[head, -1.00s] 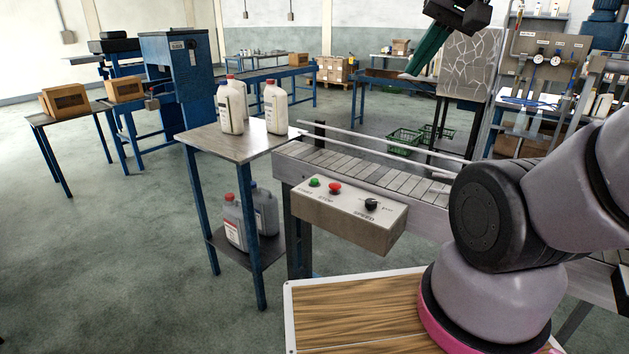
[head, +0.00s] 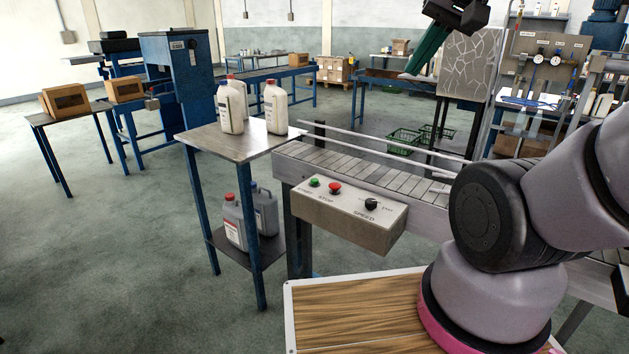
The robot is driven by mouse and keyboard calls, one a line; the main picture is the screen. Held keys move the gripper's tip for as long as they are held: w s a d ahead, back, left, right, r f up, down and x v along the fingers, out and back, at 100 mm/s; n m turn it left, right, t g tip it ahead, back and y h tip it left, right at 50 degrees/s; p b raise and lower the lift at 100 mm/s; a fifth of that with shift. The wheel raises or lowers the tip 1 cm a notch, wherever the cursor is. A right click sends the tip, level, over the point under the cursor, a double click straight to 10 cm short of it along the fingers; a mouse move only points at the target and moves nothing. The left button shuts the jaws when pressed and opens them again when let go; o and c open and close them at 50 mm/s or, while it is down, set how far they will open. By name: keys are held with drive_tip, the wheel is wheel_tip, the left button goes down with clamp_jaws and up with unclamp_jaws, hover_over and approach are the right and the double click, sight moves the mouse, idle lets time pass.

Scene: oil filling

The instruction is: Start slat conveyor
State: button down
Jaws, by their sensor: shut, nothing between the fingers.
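The slat conveyor (head: 377,172) runs from the middle of the picture to the right, with slats on top and a side rail. On its front side is a grey control box (head: 345,222). The box has a green button (head: 314,182) at the left, a red stop button (head: 335,188) beside it, and a black speed knob (head: 371,204) at the right. My gripper (head: 408,74), a black body with green fingers, hangs at the top edge, right of centre. It points down and left with fingers shut, well above and apart from the box. My arm covers part of the conveyor.
A side table (head: 190,136) left of the conveyor holds white bottles (head: 275,107). Grey canisters (head: 234,221) stand on its lower shelf. A wooden-topped surface (head: 350,316) lies in front.

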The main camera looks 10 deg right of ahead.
drive_tip(key=w+d+f+m+h, duration=0.1)
drive_tip(key=w+f, duration=0.2)
drive_tip(key=w, duration=0.9)
drive_tip(key=t+y, duration=0.1)
drive_tip(key=y, duration=0.1)
hover_over(315, 181)
wheel_tip(315, 181, down, 25)
drive_tip(key=shift+f+n, duration=0.2)
drive_tip(key=shift+n, duration=0.1)
drive_tip(key=shift+s, duration=0.15)
drive_tip(key=shift+f, duration=4.4)
drive_tip(key=shift+f, duration=0.35)
